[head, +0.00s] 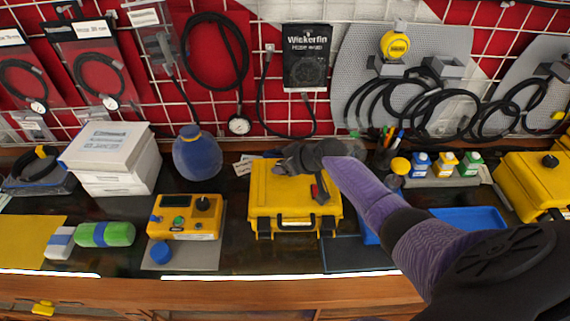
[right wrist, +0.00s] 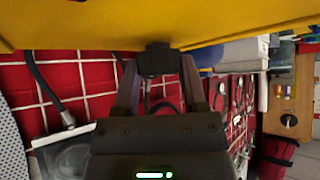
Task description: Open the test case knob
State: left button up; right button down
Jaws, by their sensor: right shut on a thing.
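The yellow test case (head: 262,210) stands on the dark bench at the middle of the head view, its handle facing the front edge. My right gripper (head: 285,165) reaches in from the right over the top of the case, near its back edge. In the right wrist view the yellow case (right wrist: 230,18) fills the top, and a black knob (right wrist: 155,58) stands out from it. My right gripper's fingers are shut on this knob, one on each side. In the head view the gripper hides the knob. My left gripper is not in view.
A yellow meter box (head: 185,222) with a black dial stands left of the case. Small bottles (head: 443,163) and another yellow case (head: 535,180) are at the right. A white box stack (head: 110,160) stands at the left. Behind is a grid wall with hanging hoses.

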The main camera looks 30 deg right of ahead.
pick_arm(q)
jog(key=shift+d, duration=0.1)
pick_arm(e)
jog(key=c, duration=0.5)
grip_release()
jog(key=shift+c, duration=0.2)
jog(key=o, duration=0.4)
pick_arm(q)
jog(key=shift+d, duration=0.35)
pick_arm(e)
jog(key=shift+s+d+r+p, duration=0.1)
jog(key=shift+s+r+p, duration=0.1)
jog(key=shift+r+p, duration=0.15)
jog(key=p+v, duration=0.3)
jog(key=v, duration=0.6)
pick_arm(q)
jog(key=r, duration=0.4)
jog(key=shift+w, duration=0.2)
pick_arm(e)
jog(key=shift+s, duration=0.1)
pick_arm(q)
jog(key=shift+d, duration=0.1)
